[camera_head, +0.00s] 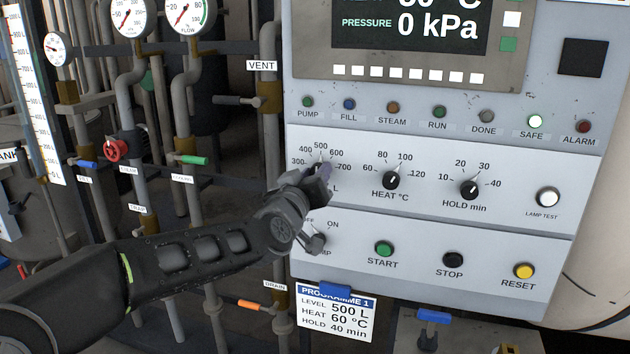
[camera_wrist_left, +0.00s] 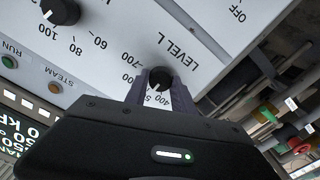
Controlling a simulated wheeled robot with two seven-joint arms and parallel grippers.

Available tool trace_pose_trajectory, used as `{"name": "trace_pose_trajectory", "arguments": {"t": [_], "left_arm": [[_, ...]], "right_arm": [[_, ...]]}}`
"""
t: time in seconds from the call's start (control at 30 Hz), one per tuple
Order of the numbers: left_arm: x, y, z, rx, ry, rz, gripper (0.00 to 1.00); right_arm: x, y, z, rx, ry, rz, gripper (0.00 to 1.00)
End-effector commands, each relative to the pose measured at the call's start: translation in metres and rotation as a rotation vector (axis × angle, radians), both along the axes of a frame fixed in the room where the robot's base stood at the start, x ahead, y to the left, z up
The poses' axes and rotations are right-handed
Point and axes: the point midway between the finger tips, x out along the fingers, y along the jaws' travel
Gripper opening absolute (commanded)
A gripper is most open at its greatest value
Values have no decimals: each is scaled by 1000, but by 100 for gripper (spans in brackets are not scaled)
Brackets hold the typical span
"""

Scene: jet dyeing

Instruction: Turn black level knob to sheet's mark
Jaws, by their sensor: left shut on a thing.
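The black level knob (camera_wrist_left: 159,77) sits on the white panel by the "LEVEL L" print in the left wrist view, where the panel appears upside down. My left gripper (camera_head: 322,175) is shut on it, with one purple finger on each side of the knob. In the head view the gripper covers most of the knob and part of its scale; 300 to 700 still show around it. Which number its pointer meets is too small to tell. The programme sheet (camera_head: 336,316) hangs below the panel and reads LEVEL 500 L, HEAT 60 °C, HOLD 40 min. My right gripper is out of view.
The heat knob (camera_head: 391,180) and hold knob (camera_head: 469,188) stand to the right of the level knob. The pump switch (camera_head: 317,243) is just below my gripper, with the start button (camera_head: 384,249) beside it. Pipes and valves fill the left side.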

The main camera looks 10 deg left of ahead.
Motion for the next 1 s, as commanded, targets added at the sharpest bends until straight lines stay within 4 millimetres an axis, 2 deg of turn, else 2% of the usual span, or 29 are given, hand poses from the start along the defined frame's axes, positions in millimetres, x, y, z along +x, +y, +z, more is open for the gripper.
{"name": "trace_pose_trajectory", "arguments": {"t": [0.43,0.47,0.5,0.73,1.0], "left_arm": [[0,0,-1,-18,3,-1,0],[0,0,-1,-18,3,-1,31],[0,0,-1,-18,3,-1,34],[0,0,0,-17,2,0,52],[-1,0,0,-17,1,0,52]], "right_arm": [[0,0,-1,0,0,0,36],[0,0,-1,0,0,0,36],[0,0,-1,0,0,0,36],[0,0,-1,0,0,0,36],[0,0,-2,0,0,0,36]]}}
